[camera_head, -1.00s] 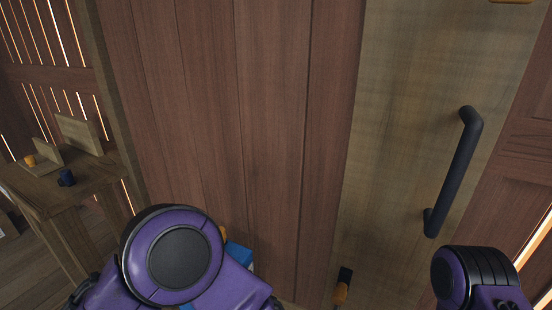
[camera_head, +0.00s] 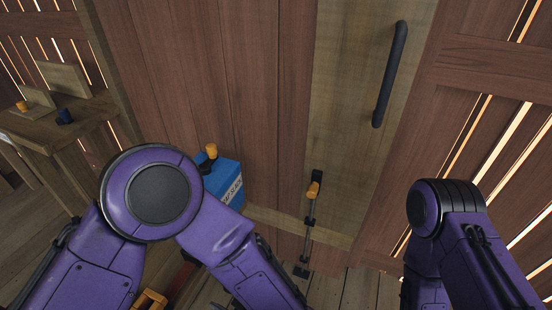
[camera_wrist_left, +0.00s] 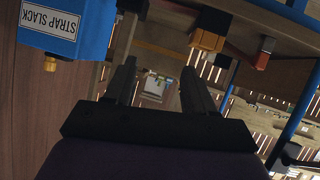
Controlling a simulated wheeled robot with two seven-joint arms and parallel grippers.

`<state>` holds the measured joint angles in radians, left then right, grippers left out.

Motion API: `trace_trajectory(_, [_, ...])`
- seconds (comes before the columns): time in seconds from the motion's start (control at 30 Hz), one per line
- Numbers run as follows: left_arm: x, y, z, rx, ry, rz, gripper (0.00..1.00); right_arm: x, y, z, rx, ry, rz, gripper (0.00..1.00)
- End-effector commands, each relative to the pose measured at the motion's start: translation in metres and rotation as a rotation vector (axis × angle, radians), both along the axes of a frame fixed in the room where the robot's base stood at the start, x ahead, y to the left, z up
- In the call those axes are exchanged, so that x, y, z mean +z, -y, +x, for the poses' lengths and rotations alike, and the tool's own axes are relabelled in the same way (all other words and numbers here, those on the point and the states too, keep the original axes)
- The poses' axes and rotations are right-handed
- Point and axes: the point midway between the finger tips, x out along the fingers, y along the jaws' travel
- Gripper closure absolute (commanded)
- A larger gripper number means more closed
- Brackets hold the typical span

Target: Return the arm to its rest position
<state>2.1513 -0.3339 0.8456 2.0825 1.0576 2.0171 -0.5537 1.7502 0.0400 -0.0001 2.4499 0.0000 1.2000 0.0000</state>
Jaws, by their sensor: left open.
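My left arm (camera_head: 160,190), purple with a black round joint cap, is bent in the lower left of the head view. Its lower link runs down and right to the bottom edge, and I cannot clearly make out the gripper there. In the left wrist view my left gripper (camera_wrist_left: 158,88) shows two dark fingers, apart, with nothing between them. A blue box (camera_wrist_left: 70,28) labelled "STRAP SLACK" is beside the left finger. My right arm (camera_head: 450,225) hangs at the lower right of the head view; its gripper is out of frame.
A wooden door or panel (camera_head: 245,90) with a black handle (camera_head: 389,75) stands ahead. An orange-knobbed latch (camera_head: 312,190) sits below the handle. The blue box (camera_head: 228,182) is partly behind my left arm. A wooden table (camera_head: 50,130) stands at the left.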

Motion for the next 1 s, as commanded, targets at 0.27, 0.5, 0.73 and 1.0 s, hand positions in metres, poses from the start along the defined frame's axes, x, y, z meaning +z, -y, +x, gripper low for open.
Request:
trace_trajectory(0.27, [-0.028, -0.008, 0.046, -0.258, 0.059, -0.148, 0.45, 0.008, 0.0, 0.0, 0.0, 0.0, 0.0, 0.0])
trace_trajectory(0.5, [-0.073, -0.062, 0.041, -0.506, -0.13, -0.3, 0.45, 0.037, 0.0, 0.0, 0.0, 0.0, 0.0, 0.0])
trace_trajectory(0.73, [-0.101, -0.158, -0.064, -0.554, -0.517, -0.4, 0.45, 0.074, 0.0, 0.0, 0.0, 0.0, 0.0, 0.0])
trace_trajectory(1.0, [-0.099, -0.201, -0.118, -0.46, -0.64, -0.388, 0.45, 0.089, 0.0, 0.0, 0.0, 0.0, 0.0, 0.0])
